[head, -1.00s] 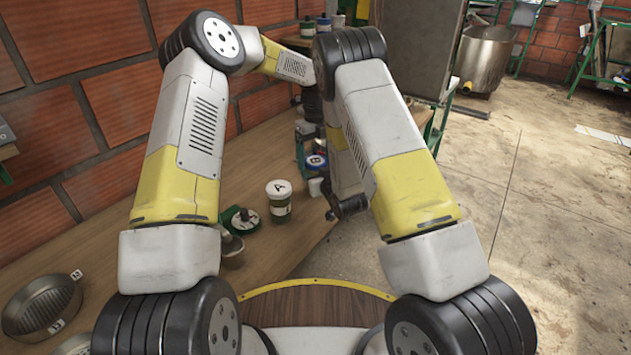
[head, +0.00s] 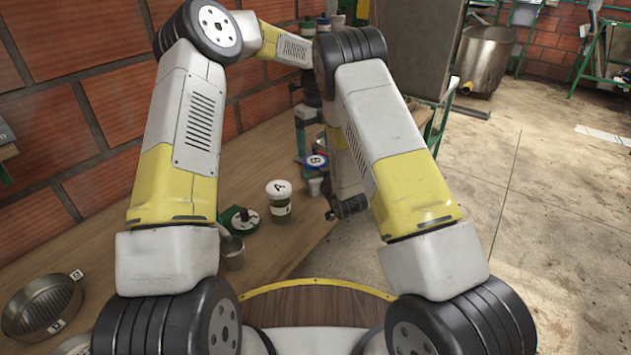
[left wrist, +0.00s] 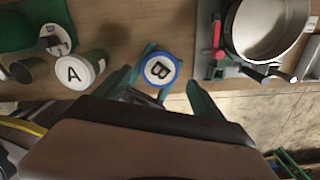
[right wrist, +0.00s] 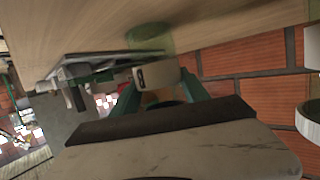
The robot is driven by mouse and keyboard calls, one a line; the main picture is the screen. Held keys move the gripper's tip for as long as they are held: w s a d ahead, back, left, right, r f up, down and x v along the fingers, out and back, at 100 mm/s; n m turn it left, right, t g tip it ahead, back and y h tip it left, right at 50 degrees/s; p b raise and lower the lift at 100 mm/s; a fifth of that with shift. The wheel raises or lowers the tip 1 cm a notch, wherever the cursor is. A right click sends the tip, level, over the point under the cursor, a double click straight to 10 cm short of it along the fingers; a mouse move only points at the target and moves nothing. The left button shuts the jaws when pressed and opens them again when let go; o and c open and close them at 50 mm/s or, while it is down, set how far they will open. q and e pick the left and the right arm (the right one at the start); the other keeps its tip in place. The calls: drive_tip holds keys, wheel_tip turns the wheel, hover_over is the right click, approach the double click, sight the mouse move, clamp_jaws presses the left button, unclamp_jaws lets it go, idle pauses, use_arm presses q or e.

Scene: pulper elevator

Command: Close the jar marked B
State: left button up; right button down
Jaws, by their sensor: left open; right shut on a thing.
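The jar marked B (head: 316,161) stands on the bench in the head view, partly behind my right arm. From above, in the left wrist view, its round white top with a blue rim and black B (left wrist: 161,70) shows. My left gripper (left wrist: 160,84) is open above it, with a teal finger on either side, apart from the rim. My right gripper (right wrist: 160,88) is shut on a body with a white band and dark mark (right wrist: 155,74), which looks like this jar. My right fingers are hidden in the head view. I cannot tell how the lid sits.
A jar marked A (head: 279,200) stands close by, also in the left wrist view (left wrist: 78,70). A green-based item (head: 240,219) and a metal cup (head: 233,252) are nearer. A metal pot (left wrist: 268,28) and red-handled tool (left wrist: 218,35) lie on B's other side. The bench edge is close.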

sight(316, 160)
use_arm(q)
drive_tip(key=n, duration=0.5)
drive_tip(key=shift+r, duration=0.35)
drive_tip(key=n, duration=0.4)
drive_tip(key=r+n, duration=0.1)
drive_tip(key=n, duration=0.8)
drive_tip(key=shift+r+n, duration=0.3)
drive_tip(key=shift+r, duration=0.1)
drive_tip(key=n, duration=0.3)
drive_tip(key=shift+r+n, duration=0.25)
drive_tip(key=shift+n, duration=0.15)
drive_tip(key=n, duration=0.3)
drive_tip(key=shift+r+n, duration=0.2)
drive_tip(key=shift+n, duration=0.1)
drive_tip(key=shift+f, duration=4)
